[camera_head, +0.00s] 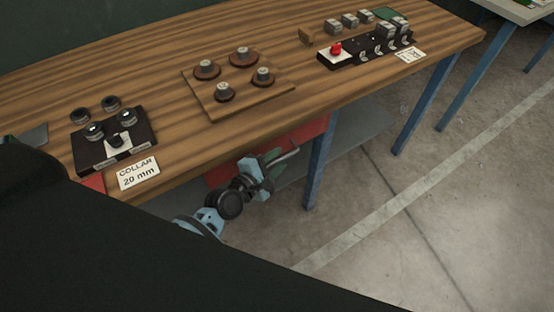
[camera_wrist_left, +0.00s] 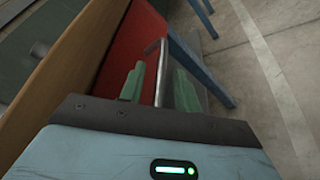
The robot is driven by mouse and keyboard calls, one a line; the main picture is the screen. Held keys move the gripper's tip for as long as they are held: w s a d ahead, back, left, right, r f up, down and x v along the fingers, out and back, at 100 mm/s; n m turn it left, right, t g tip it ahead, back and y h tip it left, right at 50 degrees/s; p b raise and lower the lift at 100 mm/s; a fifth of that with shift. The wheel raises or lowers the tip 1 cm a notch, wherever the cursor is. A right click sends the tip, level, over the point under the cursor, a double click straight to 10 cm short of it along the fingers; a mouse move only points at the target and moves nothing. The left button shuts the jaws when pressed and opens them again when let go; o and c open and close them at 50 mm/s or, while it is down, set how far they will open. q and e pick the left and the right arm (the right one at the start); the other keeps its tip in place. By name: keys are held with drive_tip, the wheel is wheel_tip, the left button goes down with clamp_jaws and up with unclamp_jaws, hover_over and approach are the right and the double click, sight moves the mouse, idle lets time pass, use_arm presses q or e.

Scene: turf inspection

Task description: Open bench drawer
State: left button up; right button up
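The bench drawer has a red front (camera_head: 312,132) under the wooden bench top; it also shows in the left wrist view (camera_wrist_left: 132,48). It looks shut, but my arm hides part of it. A grey metal bar handle (camera_head: 287,156) stands out from the front. My left gripper (camera_head: 272,160) is at the handle, below the bench edge. In the left wrist view its two green fingers (camera_wrist_left: 160,78) stand apart, with the handle (camera_wrist_left: 161,58) running between them. I see gaps beside the bar, and no clear contact. My right gripper is not in view.
The wooden bench (camera_head: 165,65) carries a black collar block (camera_head: 135,153), a wooden board with several pegged discs (camera_head: 200,108) and a black rack with a red knob (camera_head: 350,60). A blue bench leg (camera_head: 317,165) stands right of the handle. The floor in front (camera_head: 400,260) is clear.

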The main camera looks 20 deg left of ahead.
use_arm(q)
drive_tip(key=shift+w+d, duration=0.1)
drive_tip(key=shift+w, duration=0.1)
clamp_jaws()
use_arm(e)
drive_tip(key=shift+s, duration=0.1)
use_arm(q)
drive_tip(key=shift+s, duration=0.1)
